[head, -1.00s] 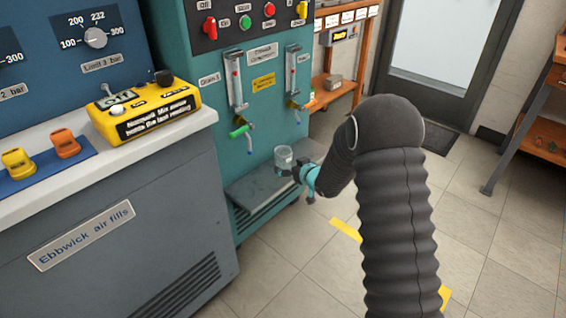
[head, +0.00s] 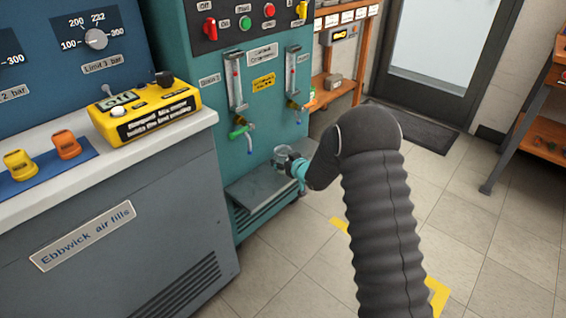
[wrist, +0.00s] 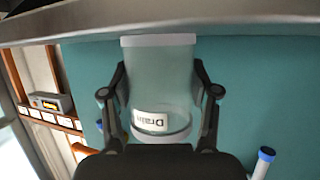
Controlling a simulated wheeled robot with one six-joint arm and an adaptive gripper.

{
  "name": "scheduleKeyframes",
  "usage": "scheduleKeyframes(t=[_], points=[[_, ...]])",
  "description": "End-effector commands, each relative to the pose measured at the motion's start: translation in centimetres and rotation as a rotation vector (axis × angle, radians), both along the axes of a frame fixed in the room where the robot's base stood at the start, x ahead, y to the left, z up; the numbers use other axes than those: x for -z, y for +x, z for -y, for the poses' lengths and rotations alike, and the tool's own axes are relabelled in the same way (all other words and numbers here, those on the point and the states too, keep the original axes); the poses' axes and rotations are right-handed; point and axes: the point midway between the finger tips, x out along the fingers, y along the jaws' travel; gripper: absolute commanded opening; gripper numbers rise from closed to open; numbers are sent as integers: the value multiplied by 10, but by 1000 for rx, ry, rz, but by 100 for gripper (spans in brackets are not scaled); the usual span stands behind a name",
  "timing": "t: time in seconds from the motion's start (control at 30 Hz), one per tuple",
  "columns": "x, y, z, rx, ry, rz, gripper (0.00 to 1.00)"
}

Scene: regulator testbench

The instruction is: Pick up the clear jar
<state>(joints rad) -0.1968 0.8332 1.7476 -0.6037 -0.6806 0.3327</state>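The clear jar (head: 281,153) is at the teal cabinet's front, over the low grey ledge (head: 262,188). In the wrist view the jar (wrist: 160,85) stands between my fingers, shown upside down, with a white "Drain" label and pale bands at both ends. My gripper (wrist: 160,75) has one finger against each side of the jar and looks shut on it. In the head view my gripper (head: 291,164) is at the jar's right side and partly covers it. The jar looks upright and slightly above the ledge; the gap beneath is hard to judge.
A tap with a green handle (head: 240,131) and blue spout hangs up and left of the jar. Another tap (head: 294,104) sits above right. The grey air-fill bench (head: 150,220) stands to the left. The tiled floor on the right is open.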

Motion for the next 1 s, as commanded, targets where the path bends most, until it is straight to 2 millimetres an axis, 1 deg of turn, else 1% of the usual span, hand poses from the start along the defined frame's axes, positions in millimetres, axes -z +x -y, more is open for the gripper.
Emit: scheduleKeyframes(t=[0.27,0.43,0.57,0.67,0.7,0.8,1.0], points=[[-1,0,0,0,0,0,24],[-9,0,0,0,1,2,24],[-26,0,0,-1,0,4,24],[-47,1,0,0,0,6,24],[-50,0,14,5,1,3,24],[-63,-4,37,6,1,3,24],[-88,-11,77,2,-1,3,24]])
